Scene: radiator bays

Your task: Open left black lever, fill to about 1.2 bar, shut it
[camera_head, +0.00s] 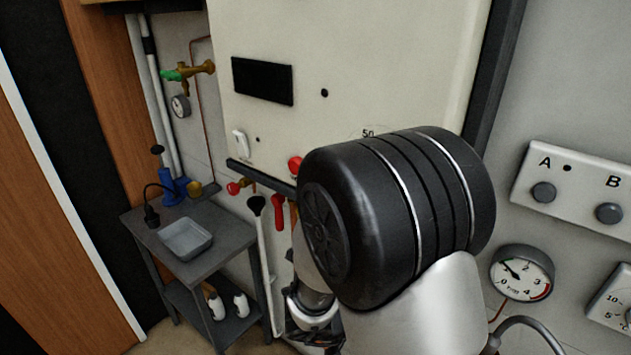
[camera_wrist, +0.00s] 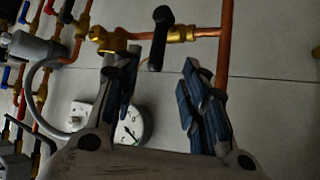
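In the wrist view a black lever (camera_wrist: 158,40) stands upright in front of a copper pipe, beside a brass fitting (camera_wrist: 110,40). My gripper (camera_wrist: 160,62) is open, its two blue-grey fingers apart. The lever's lower end shows between the fingertips; I see no contact and cannot tell the depth. In the head view a black-topped handle (camera_head: 257,205) and a red lever (camera_head: 279,211) hang below the boiler. My arm hides most of my gripper there. A round pressure gauge (camera_head: 522,273) at the right has its needle at the upper left, near 1.
The white boiler (camera_head: 345,60) fills the middle. A grey side table (camera_head: 215,235) with a tray (camera_head: 186,239) stands at the left. A panel with knobs A and B (camera_head: 575,190) is at the right. Pipes with red and blue handles crowd the wrist view's left, with a dial (camera_wrist: 130,125) below.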

